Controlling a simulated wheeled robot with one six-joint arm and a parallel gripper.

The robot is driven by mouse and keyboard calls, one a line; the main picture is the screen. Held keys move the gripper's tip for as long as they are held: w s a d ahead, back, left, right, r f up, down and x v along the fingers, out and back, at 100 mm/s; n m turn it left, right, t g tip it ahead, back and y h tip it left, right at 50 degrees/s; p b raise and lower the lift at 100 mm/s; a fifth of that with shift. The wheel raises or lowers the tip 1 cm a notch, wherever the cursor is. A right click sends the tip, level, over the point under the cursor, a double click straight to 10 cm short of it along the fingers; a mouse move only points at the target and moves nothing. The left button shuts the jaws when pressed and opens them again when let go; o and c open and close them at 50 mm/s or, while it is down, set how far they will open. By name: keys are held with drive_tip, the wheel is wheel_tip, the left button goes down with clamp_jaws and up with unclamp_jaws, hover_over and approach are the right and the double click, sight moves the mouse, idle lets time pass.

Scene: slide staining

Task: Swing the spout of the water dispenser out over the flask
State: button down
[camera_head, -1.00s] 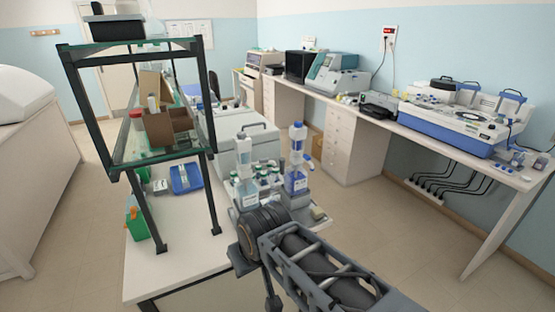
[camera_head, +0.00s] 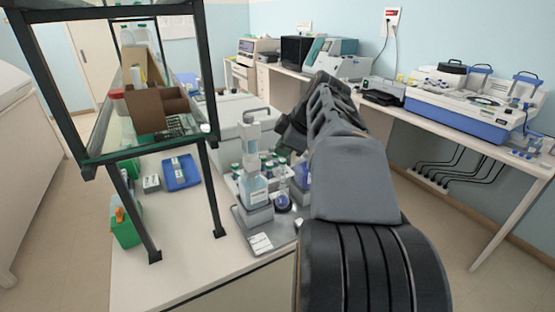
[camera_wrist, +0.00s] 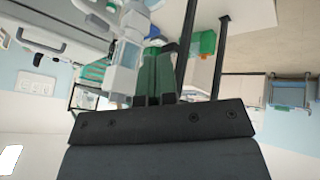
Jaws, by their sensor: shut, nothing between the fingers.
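Two bottle-top dispensers stand on the near bench. The blue one (camera_head: 301,176) is mostly behind my arm. The direction of the clear one's spout is too small to tell. A small round vessel with a dark cap (camera_head: 283,202) stands just right of the clear dispenser; I cannot tell if it is the flask. My gripper (camera_wrist: 156,62) is shut and empty; in the wrist view the pale dispenser (camera_wrist: 124,65) appears close beside its fingers.
A glass shelf on dark posts (camera_head: 150,150) stands at the left, close to the dispensers. A blue tray (camera_head: 181,173) lies under it, and a green box (camera_head: 125,229) is at the bench's left edge. The front of the bench is clear.

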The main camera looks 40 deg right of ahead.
drive_tip(key=w+d+f+n+p, duration=0.2)
drive_tip(key=w+d+f, duration=0.3)
drive_tip(key=w, duration=0.4)
drive_tip(key=shift+f+t, duration=0.4)
drive_tip(key=shift+f, duration=0.45)
